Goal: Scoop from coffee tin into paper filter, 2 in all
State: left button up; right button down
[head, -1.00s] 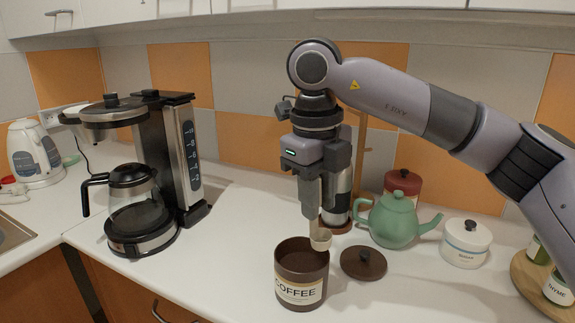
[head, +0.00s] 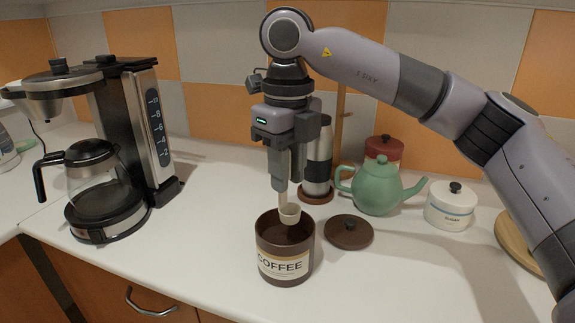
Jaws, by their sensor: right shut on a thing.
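The brown coffee tin (head: 285,265) stands open on the white counter, its label facing me. Its dark lid (head: 349,232) lies on the counter to its right. My right gripper (head: 290,187) points down above the tin, shut on a small cream scoop (head: 289,214). The scoop's cup is at the tin's mouth, over the far part of the opening; I cannot tell whether it holds coffee. The coffee maker (head: 132,125) stands at left with its filter basket (head: 55,88) at the top; no paper filter can be made out. My left gripper is not in view.
A glass carafe (head: 95,180) sits in the coffee maker. Behind the tin and lid stand a steel flask (head: 319,155), a green teapot (head: 378,187), a red canister (head: 384,149) and a white sugar jar (head: 451,206). The front right counter is clear.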

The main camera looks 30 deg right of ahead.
aim_at(287, 208)
notch_tip(287, 208, down, 5)
jog(key=b, duration=0.3)
jog(key=shift+r, duration=0.1)
notch_tip(287, 208, down, 3)
jog(key=shift+b, duration=1)
jog(key=shift+f, duration=0.25)
